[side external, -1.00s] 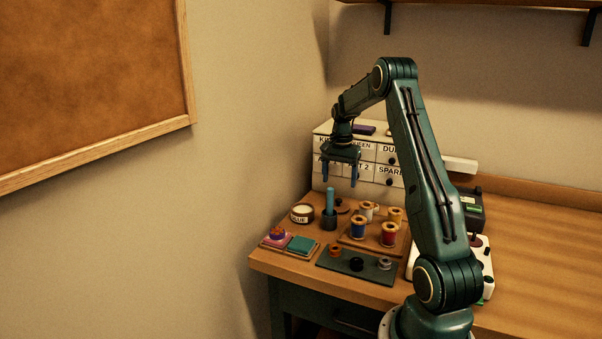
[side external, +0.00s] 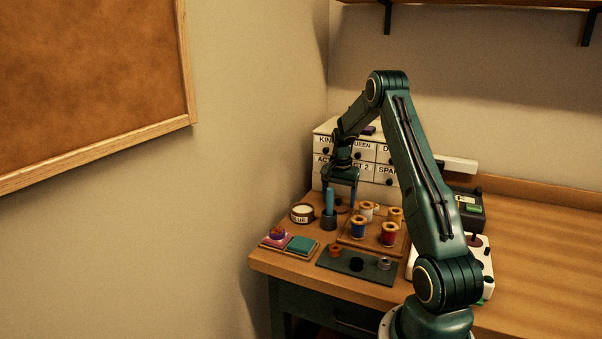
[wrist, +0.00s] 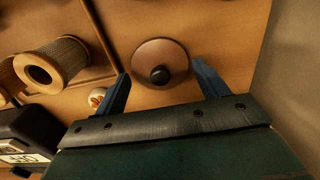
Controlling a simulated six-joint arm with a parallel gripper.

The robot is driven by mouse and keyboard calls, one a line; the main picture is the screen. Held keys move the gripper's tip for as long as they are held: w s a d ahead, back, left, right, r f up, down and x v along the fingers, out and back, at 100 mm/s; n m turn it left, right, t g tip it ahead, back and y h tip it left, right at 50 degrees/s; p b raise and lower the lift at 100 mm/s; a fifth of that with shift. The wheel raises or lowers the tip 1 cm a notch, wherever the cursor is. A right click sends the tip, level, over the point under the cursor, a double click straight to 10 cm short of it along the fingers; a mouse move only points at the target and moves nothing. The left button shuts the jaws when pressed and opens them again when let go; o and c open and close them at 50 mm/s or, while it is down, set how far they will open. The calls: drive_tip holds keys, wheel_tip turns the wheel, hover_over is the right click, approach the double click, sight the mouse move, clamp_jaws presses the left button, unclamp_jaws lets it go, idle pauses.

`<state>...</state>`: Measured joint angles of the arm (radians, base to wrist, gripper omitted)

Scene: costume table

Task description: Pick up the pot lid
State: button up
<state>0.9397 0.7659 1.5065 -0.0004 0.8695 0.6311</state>
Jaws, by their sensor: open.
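The pot lid (wrist: 172,53) is a round brown disc with a dark knob, lying flat on the table in the wrist view. In the side view the lid (side external: 343,209) is partly hidden behind my gripper and a blue stick. My gripper (wrist: 161,70) is open, with one blue finger on each side of the lid and nothing held. In the side view my gripper (side external: 339,202) points down over the lid, behind the stick. I cannot tell the exact height left above the lid. The open glue pot (side external: 302,213) stands to the left, with pale contents.
Thread spools stand on a wooden tray (side external: 349,240) to the right. A labelled drawer cabinet (side external: 322,166) is behind. Pads and a green mat (side external: 332,263) lie nearer the front edge.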

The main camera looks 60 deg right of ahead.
sight(338, 199)
drive_tip(key=shift+f, duration=0.55)
drive_tip(key=shift+c, duration=0.2)
drive_tip(key=c, duration=0.6)
drive_tip(key=shift+o, duration=0.2)
wheel_tip(338, 199, up, 20)
drive_tip(key=shift+r, duration=0.1)
drive_tip(key=shift+c, duration=0.2)
idle(0.5)
drive_tip(key=w+a+f, duration=0.8)
drive_tip(key=a+f, duration=0.1)
drive_tip(key=a, duration=0.1)
drive_tip(key=shift+a, duration=0.3)
